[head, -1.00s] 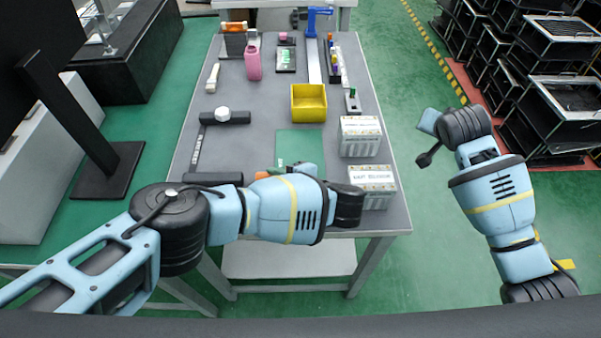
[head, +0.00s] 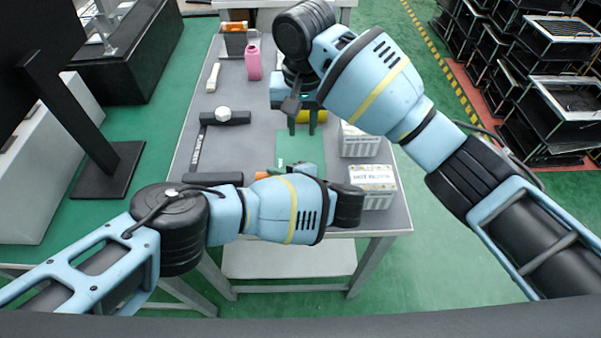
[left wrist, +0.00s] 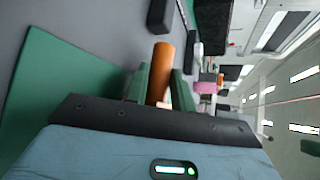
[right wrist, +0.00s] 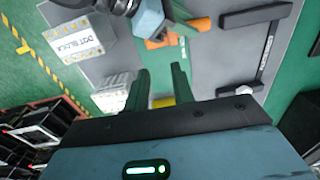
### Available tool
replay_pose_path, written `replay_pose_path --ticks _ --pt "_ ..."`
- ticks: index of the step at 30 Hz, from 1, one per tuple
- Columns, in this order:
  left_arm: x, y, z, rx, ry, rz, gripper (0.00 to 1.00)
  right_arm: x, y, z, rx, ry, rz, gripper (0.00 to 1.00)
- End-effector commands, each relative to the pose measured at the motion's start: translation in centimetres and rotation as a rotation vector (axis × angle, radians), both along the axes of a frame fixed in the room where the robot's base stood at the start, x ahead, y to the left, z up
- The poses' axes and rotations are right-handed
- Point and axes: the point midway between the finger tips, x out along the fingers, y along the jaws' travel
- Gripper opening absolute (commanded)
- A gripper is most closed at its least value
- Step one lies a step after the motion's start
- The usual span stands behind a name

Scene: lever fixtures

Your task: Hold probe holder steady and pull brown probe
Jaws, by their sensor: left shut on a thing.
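An orange-brown cylinder (left wrist: 160,75) stands between the fingers of my left gripper (left wrist: 160,88) in the left wrist view. The left gripper is shut on it, low over the table. It shows as a small orange piece beside the left hand in the head view (head: 262,175) and in the right wrist view (right wrist: 160,42). I cannot tell whether it is the brown probe or the probe holder. No other piece is clearly either one.
Two white labelled blocks (head: 372,186) (head: 358,143) stand at the table's right edge. A green mat (head: 285,152) lies mid-table. The left middle of the table is fairly clear.

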Motion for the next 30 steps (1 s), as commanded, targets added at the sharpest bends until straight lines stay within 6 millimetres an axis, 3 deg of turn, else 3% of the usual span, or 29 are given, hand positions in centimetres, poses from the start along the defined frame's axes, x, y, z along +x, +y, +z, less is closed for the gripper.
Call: replay_pose_path --ticks 11,30 --pt "0.0 0.0 0.0 0.000 0.000 0.000 0.00 -0.3 0.3 -0.1 -0.013 0.016 0.011 0.25" --pt "0.0 0.0 0.0 0.000 0.000 0.000 0.00 -0.4 0.3 -7.8 -0.014 0.017 0.010 0.25"
